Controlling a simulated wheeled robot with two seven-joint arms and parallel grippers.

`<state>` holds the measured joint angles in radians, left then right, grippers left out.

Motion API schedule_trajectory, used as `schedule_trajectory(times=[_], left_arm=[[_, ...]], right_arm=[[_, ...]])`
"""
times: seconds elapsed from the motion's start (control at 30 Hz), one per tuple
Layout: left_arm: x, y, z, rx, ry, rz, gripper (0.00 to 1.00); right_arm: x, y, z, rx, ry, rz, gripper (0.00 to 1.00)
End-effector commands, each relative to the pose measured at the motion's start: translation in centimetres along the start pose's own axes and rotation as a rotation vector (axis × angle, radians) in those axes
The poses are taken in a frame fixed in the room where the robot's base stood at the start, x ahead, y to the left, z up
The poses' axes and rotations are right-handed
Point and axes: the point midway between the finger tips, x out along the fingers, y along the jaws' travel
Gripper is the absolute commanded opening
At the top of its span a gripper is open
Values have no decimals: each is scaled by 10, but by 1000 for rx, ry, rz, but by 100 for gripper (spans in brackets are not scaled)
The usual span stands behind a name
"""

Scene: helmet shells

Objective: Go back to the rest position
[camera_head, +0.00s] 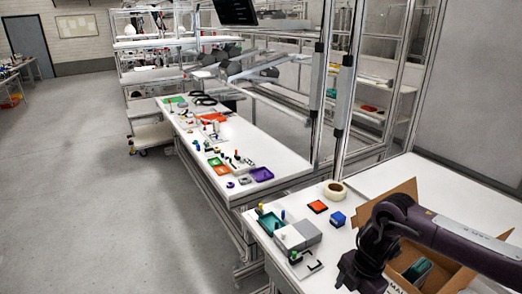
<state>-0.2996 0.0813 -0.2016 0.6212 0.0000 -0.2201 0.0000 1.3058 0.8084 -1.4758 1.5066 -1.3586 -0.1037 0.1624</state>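My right arm comes in from the right, and its dark gripper (358,274) hangs over the near white table, in front of an open cardboard box (400,190). The fingertips are too dark and too near the picture's bottom edge to show whether they are open or shut. I see nothing clearly held in it. My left gripper is not in view. A dark green thing (418,270) lies inside the box, partly hidden by my arm.
A longer workbench (240,137) with small parts stands beyond. The floor (95,170) at left is clear.

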Motion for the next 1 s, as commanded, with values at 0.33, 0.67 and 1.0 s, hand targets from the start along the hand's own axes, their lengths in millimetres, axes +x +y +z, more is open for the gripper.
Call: schedule_trajectory(times=[0.33,0.67,1.0], left_arm=[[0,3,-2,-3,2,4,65],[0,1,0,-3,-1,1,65],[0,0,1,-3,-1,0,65]], right_arm=[[62,53,-50,121,190,163,61],[193,78,-89,630,440,381,61],[370,-92,-82,1345,327,360,61]])
